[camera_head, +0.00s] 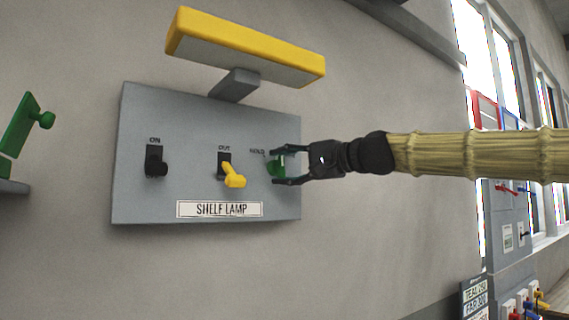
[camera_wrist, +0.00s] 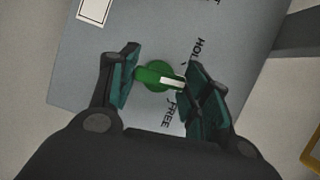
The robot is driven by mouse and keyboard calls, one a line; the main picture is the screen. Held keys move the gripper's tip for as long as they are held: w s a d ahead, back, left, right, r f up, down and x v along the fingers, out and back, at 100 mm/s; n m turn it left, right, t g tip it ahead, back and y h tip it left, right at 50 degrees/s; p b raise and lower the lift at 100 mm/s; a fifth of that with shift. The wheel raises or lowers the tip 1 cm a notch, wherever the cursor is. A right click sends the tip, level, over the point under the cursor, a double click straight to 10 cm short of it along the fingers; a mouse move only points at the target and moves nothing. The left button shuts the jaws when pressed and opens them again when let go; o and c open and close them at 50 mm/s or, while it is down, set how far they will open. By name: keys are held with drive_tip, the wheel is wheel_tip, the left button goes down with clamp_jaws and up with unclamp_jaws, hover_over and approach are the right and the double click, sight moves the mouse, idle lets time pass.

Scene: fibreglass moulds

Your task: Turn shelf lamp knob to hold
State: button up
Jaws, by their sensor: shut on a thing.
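The grey shelf lamp panel (camera_head: 190,115) is on the wall, with a "SHELF LAMP" label (camera_head: 220,209). The green knob (camera_head: 276,166) is at its right side, under a "HOLD" mark, and partly hidden by my gripper (camera_head: 287,164). In the wrist view the green knob (camera_wrist: 150,76) has a white pointer bar (camera_wrist: 172,82). The bar points right in that view, between the words HOLD and FREE. My gripper (camera_wrist: 162,78) is shut on the knob, one finger on each side, with the right finger at the pointer's end.
A black switch (camera_head: 156,163) marked ON and a yellow switch (camera_head: 233,177) marked OUT share the panel. A yellow lamp hood (camera_head: 245,47) juts out above. A green part (camera_head: 20,124) is at far left. Another panel (camera_head: 507,240) stands at right by the windows.

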drive_tip(key=n+h, duration=0.1)
drive_tip(key=n, duration=0.2)
drive_tip(key=shift+r, duration=0.1)
drive_tip(key=shift+a+n+h+p, duration=0.1)
drive_tip(key=shift+n+h+p, duration=0.3)
drive_tip(key=shift+n+h, duration=0.9)
drive_tip(key=shift+n, duration=0.4)
drive_tip(key=o, duration=1)
drive_tip(key=shift+s, duration=0.1)
drive_tip(key=v, duration=1.2)
drive_tip(key=shift+d, duration=0.25)
